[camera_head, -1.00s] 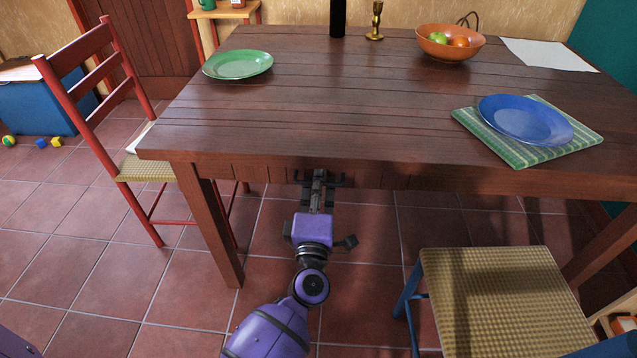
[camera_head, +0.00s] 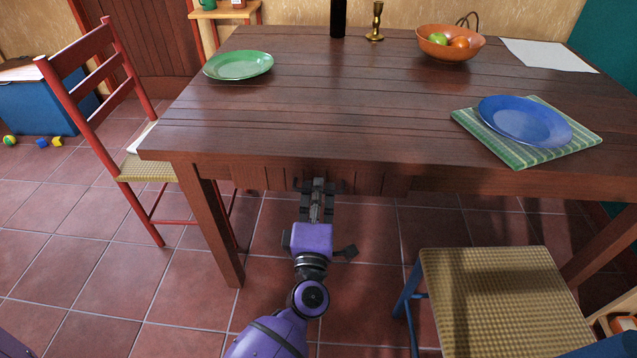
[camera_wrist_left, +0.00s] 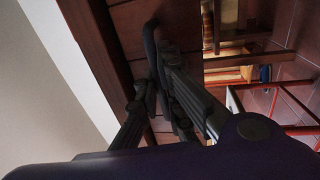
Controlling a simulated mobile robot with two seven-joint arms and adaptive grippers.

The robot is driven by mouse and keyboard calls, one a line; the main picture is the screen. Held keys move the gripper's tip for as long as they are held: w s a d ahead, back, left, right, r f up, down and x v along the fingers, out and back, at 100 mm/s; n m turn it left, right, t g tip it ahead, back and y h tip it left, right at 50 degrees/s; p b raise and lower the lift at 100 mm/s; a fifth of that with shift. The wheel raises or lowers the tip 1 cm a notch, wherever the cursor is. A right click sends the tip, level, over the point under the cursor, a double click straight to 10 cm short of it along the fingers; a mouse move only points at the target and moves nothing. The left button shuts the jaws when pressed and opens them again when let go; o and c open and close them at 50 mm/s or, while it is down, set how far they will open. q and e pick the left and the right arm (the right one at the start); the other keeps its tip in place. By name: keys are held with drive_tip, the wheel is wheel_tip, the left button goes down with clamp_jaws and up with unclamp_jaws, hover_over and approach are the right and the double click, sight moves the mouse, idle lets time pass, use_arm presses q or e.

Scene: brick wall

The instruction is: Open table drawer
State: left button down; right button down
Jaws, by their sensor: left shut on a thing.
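The wooden table (camera_head: 300,120) has a drawer front (camera_head: 375,181) under its near edge. The front stands slightly out from under the tabletop. A dark bar handle (camera_head: 341,186) is on it, and it also shows in the left wrist view as a curved dark handle (camera_wrist_left: 150,42). My left gripper (camera_head: 318,186) is at the handle, with its fingers shut around it. In the left wrist view the fingers (camera_wrist_left: 162,85) close over the handle, hiding part of it. The drawer's inside is hidden by the tabletop. My right gripper is not in view.
A red chair (camera_head: 95,95) stands left of the table. A blue-legged chair with a woven seat (camera_head: 500,300) stands at front right. A green plate (camera_head: 238,65), blue plate (camera_head: 525,120) and fruit bowl (camera_head: 450,45) are on the table. Floor between the chairs is clear.

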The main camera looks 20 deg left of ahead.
use_arm(q)
drive_tip(key=r+p+v, duration=0.3)
drive_tip(key=r+v, duration=0.1)
drive_tip(key=v, duration=1.9)
drive_tip(key=shift+s+d+r, duration=0.15)
drive_tip(key=shift+s+r, duration=0.05)
drive_tip(key=shift+s, duration=0.35)
drive_tip(key=c, duration=2.2)
unclamp_jaws()
